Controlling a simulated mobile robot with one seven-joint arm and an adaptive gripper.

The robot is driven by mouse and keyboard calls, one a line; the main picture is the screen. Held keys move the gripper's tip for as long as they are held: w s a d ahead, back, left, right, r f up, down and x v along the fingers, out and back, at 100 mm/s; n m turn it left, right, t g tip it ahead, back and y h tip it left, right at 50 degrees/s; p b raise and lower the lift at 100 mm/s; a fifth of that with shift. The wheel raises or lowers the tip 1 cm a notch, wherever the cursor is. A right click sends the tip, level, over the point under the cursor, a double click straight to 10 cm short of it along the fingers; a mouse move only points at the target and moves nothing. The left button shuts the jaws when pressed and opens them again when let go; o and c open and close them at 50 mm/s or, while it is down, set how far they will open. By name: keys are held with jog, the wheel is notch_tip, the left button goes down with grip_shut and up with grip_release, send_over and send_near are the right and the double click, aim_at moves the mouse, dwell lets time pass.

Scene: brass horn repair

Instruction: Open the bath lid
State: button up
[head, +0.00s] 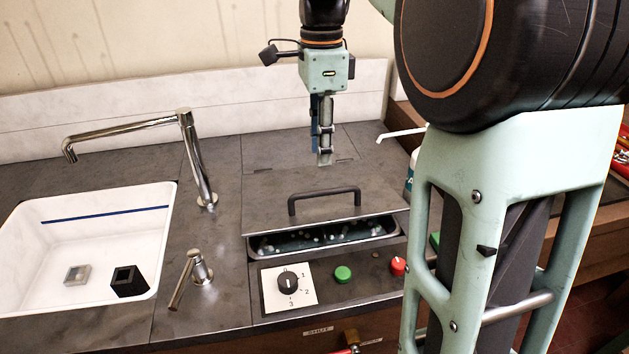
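The bath lid (300,180) is a flat grey metal panel set in the counter, with a black bar handle (325,195) near its front edge. In front of that edge a gap shows the bath (320,236), with dark liquid and pale bubbles or specks. I cannot tell whether the lid is tilted or slid back. My gripper (324,158) points down above the rear part of the lid, behind the handle and apart from it. Its fingers show edge-on, so their opening is unclear. I see nothing held in it.
A control panel in front of the bath has a dial (290,282), a green button (343,274) and a red knob (398,266). A white sink (100,225) with a chrome tap (190,150) stands left. My arm covers the right side.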

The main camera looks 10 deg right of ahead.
notch_tip(320, 180, down, 9)
jog(key=shift+s+r+b, duration=0.1)
jog(key=shift+s+b, duration=0.05)
jog(key=shift+b, duration=0.5)
grip_shut()
